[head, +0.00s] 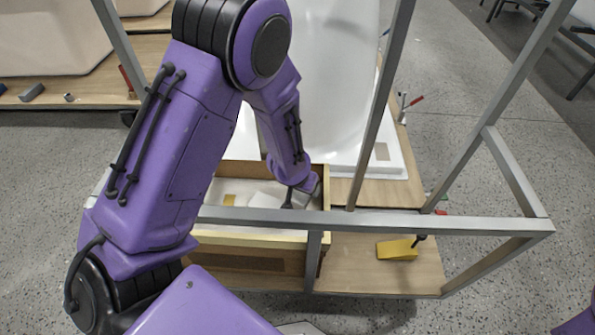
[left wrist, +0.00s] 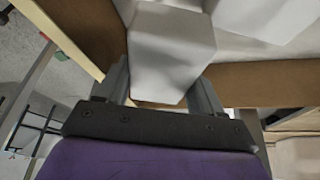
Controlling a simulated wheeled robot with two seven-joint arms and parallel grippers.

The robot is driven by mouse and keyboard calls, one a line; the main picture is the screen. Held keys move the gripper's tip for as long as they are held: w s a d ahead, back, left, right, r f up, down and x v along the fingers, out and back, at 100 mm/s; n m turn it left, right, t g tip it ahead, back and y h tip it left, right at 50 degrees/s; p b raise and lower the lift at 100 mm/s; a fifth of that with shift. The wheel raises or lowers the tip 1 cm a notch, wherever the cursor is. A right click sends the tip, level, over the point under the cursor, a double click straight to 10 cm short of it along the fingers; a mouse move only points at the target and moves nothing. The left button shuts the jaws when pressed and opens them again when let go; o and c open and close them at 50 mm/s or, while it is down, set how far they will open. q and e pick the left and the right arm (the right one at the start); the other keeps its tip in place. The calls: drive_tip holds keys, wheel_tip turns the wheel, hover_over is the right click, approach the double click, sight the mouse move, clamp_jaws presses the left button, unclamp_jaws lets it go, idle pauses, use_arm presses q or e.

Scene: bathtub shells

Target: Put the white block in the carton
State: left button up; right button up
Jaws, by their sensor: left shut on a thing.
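A white block (left wrist: 170,45) sits between the fingers of my left gripper (left wrist: 162,82) in the left wrist view, and the gripper is shut on it. In the head view my left gripper (head: 294,197) reaches down into the open brown carton (head: 326,195). The carton's brown wall (left wrist: 270,82) runs close behind the block in the left wrist view. I cannot tell whether the block touches the carton floor. My right gripper is out of view.
Other white pieces (left wrist: 265,14) lie inside the carton. A grey metal frame (head: 400,220) crosses in front of and above it. A white tub shell (head: 340,80) stands behind. A yellow wedge-shaped object (head: 397,250) lies on the wooden board to the right.

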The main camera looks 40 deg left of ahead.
use_arm(q)
drive_tip(key=shift+s+f, duration=0.65)
drive_tip(key=shift+f, duration=0.2)
drive_tip(key=f+b, duration=0.1)
drive_tip(key=f, duration=0.1)
drive_tip(key=f+b, duration=0.1)
drive_tip(key=f, duration=0.1)
drive_tip(key=shift+s+a, duration=0.1)
drive_tip(key=shift+s, duration=0.3)
drive_tip(key=shift+r, duration=0.15)
drive_tip(key=o, duration=1.1)
